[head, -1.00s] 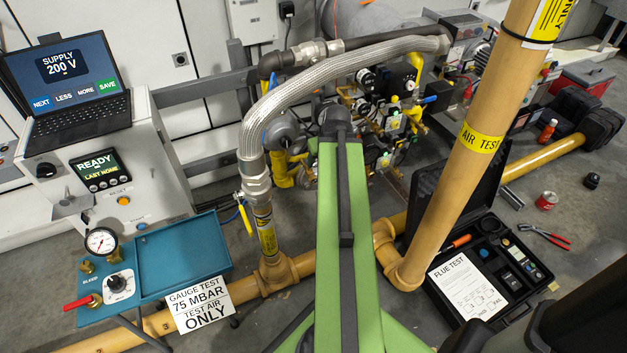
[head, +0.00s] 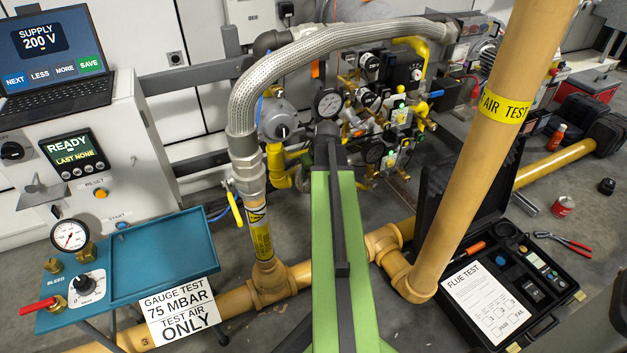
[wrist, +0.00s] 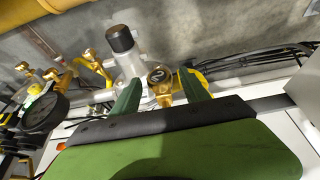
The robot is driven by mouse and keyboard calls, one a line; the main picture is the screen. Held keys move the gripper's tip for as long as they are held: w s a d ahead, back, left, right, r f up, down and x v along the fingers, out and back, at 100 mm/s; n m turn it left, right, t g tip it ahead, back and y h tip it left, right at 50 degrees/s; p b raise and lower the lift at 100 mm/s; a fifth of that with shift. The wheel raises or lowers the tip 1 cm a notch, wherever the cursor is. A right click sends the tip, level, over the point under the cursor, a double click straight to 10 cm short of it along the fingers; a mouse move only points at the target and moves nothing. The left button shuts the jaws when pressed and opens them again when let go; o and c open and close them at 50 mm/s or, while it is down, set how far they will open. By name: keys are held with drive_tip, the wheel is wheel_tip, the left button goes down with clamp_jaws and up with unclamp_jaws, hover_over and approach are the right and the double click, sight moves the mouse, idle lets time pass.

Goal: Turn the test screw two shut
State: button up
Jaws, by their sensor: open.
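In the wrist view, a brass screw head marked 2 (wrist: 160,76) sits between the two green fingers of my gripper (wrist: 159,82). It looks like test screw two. The fingers are spread, with a gap visible around the screw, and I cannot tell if either touches it. The screw's slot or turned position is not clear. In the head view, my green arm reaches toward the burner's valve train (head: 385,115); its end hides the gripper and the screw there.
A black-capped grey cylinder (wrist: 124,55) stands just left of the screw in the wrist view. A dial gauge (wrist: 45,110) and brass fittings (wrist: 92,62) lie further left. In the head view, a braided hose (head: 300,60) and tan pipe (head: 480,150) flank my arm.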

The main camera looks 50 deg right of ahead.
clamp_jaws()
drive_tip(key=shift+a, duration=0.15)
drive_tip(key=shift+y, duration=0.3)
drive_tip(key=shift+s+d+f+t+y+b, duration=0.1)
drive_tip(key=shift+d+t+y+b, duration=0.3)
drive_tip(key=shift+y, duration=0.4)
drive_tip(key=y+b, duration=0.1)
drive_tip(key=t+y+b, duration=0.1)
drive_tip(key=m+y+b, duration=0.1)
drive_tip(key=shift+d+f+t, duration=0.25)
drive_tip(key=shift+f+t, duration=0.05)
drive_tip(key=t+y+b, duration=0.1)
drive_tip(key=y+b, duration=0.1)
drive_tip(key=b, duration=0.1)
drive_tip(key=shift+s+f+m, duration=0.1)
drive_tip(key=shift+s+m, duration=0.05)
drive_tip(key=shift+m, duration=0.25)
drive_tip(key=shift+t+y+b, duration=0.4)
drive_tip(key=shift+y+b, duration=0.4)
drive_tip(key=shift+b, duration=0.35)
drive_tip(key=shift+r, duration=0.2)
